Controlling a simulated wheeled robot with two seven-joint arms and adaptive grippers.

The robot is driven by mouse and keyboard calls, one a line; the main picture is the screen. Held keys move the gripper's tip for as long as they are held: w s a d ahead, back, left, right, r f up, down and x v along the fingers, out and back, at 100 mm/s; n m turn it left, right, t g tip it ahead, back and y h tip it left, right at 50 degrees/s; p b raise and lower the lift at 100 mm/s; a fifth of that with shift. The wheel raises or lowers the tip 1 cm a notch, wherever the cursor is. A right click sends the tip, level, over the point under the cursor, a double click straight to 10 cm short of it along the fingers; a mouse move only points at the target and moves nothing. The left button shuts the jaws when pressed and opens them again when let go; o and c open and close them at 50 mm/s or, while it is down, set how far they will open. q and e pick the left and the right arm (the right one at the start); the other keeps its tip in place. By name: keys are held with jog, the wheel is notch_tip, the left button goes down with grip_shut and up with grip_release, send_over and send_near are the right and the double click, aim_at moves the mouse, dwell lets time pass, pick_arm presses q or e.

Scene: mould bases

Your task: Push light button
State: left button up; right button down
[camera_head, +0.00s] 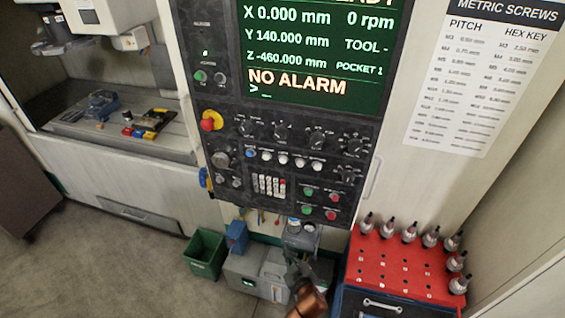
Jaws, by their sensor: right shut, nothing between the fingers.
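The dark control panel (330,120) of the machine stands upright in the middle. It carries a row of small round buttons, with one blue (250,153) at the left and several white ones (283,158) beside it. The labels are too small to read, so I cannot tell which is the light button. My right gripper (291,257) is low in the picture, below the panel and apart from the buttons. It is shut and empty, and its copper-coloured arm comes in from the bottom edge. My left gripper is out of view.
A red emergency stop (209,122) juts out at the panel's left, and a handle (373,178) at its right. Below stand a green bin (205,252), a grey box (245,273) and a red-topped cart (395,262) with several tool holders. The space before the panel is clear.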

aim_at(283, 160)
jog(key=s+a+r+t+y+p, duration=0.1)
jog(key=a+r+t, duration=0.1)
jog(key=r, duration=1.7)
jog(key=s+a+r+t+y+p, duration=0.1)
jog(key=s+a+r+t, duration=0.1)
jog(key=r, duration=1.7)
jog(key=shift+s+a+r+n+t, duration=0.2)
jog(key=shift+a+r+n+t, duration=0.15)
jog(key=shift+a+t, duration=0.65)
jog(key=shift+d, duration=0.3)
jog(key=shift+w+d+p, duration=0.1)
jog(key=shift+w+d, duration=0.35)
jog(key=shift+w, duration=0.95)
jog(key=shift+w+d+p, duration=0.1)
jog(key=shift+w+d, duration=0.35)
jog(key=shift+w, duration=1)
jog(key=shift+w+d+p, duration=0.1)
jog(key=shift+w+d, duration=0.35)
jog(key=shift+w, duration=0.95)
jog(key=shift+w, duration=0.1)
jog(key=shift+w+d, duration=0.15)
jog(key=shift+w, duration=0.15)
